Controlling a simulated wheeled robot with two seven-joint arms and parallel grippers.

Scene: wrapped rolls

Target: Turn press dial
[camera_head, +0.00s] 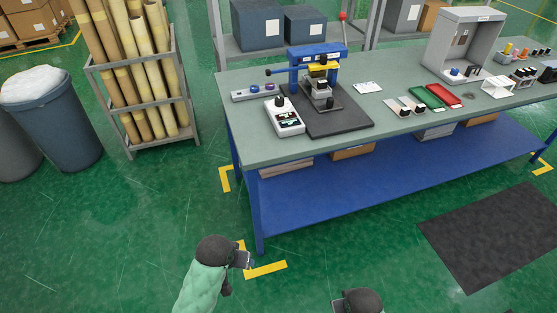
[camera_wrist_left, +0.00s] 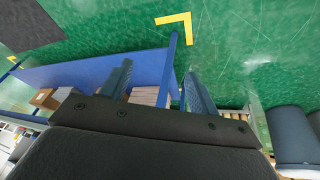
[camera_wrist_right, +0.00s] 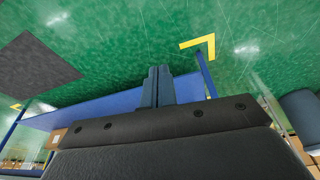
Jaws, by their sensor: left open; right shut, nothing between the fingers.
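A blue and yellow press (camera_head: 318,75) stands on a dark mat (camera_head: 345,125) at the left part of the green-topped workbench. A white control box (camera_head: 286,122) with a black knob (camera_head: 281,102) and small displays sits left of the press. Whether this knob is the press dial I cannot tell for sure. My left gripper (camera_head: 243,260) is low in front of the bench, well away from the press; its fingers are apart and empty in the left wrist view (camera_wrist_left: 160,85). My right gripper (camera_head: 337,304) is at the bottom edge; its fingers are together and empty in the right wrist view (camera_wrist_right: 158,85).
The workbench (camera_head: 400,85) has a blue lower shelf (camera_head: 400,175) and a front-left leg near my left gripper. Red and green trays (camera_head: 444,95) and a grey booth (camera_head: 465,45) stand further right. A rack of rolls (camera_head: 140,95) and bins are left.

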